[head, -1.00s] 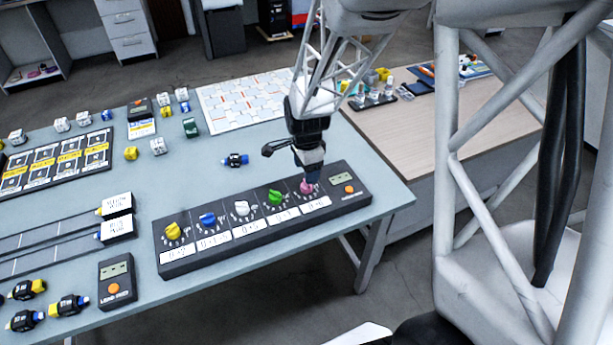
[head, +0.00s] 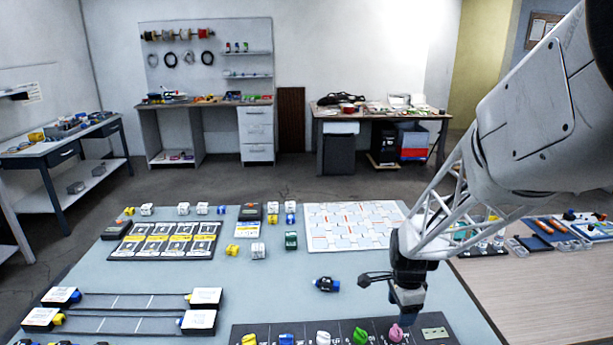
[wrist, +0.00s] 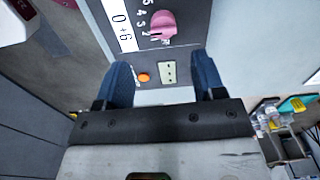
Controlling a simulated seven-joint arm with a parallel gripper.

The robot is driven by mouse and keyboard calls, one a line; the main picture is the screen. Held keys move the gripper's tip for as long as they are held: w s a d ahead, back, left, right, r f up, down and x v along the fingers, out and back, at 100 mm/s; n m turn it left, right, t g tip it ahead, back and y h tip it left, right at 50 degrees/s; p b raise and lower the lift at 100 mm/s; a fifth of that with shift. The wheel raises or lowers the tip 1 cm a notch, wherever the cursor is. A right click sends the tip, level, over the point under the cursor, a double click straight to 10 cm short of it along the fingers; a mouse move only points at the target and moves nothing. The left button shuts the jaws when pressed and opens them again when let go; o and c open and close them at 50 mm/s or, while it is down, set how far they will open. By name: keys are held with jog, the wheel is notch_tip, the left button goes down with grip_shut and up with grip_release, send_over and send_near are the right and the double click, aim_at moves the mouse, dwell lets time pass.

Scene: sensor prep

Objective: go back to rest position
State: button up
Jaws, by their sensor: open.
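My gripper (head: 408,308) hangs above the right end of the dark knob panel (head: 244,331) at the front of the table. In the wrist view its two blue fingers (wrist: 163,84) are spread apart with nothing between them. The pink knob (wrist: 163,24) lies beyond the fingertips and apart from them. The pink knob also shows in the head view (head: 396,333), just below the gripper. An orange button (wrist: 144,77) and a small display (wrist: 167,72) sit on the panel between the fingers in the wrist view.
A blue and black connector (head: 326,284) lies left of my gripper. A white patterned board (head: 352,226) lies behind it. Two rails (head: 115,313) with white end blocks are at left. A wooden-topped table (head: 530,290) with parts adjoins at right. The table's middle is largely clear.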

jog(key=s+a+r+n+t, duration=0.1)
jog(key=s+a+r+n, duration=0.3)
jog(key=s+r+n, duration=0.4)
jog(key=s+a+r+n+t, duration=0.1)
jog(key=s+a+r+n, duration=0.3)
jog(key=s+r+n, duration=0.5)
jog(key=shift+s+a+r+t, duration=0.15)
jog(key=shift+s+r+t, duration=0.15)
jog(key=shift+s+r, duration=1.65)
jog(key=shift+s+f, duration=0.55)
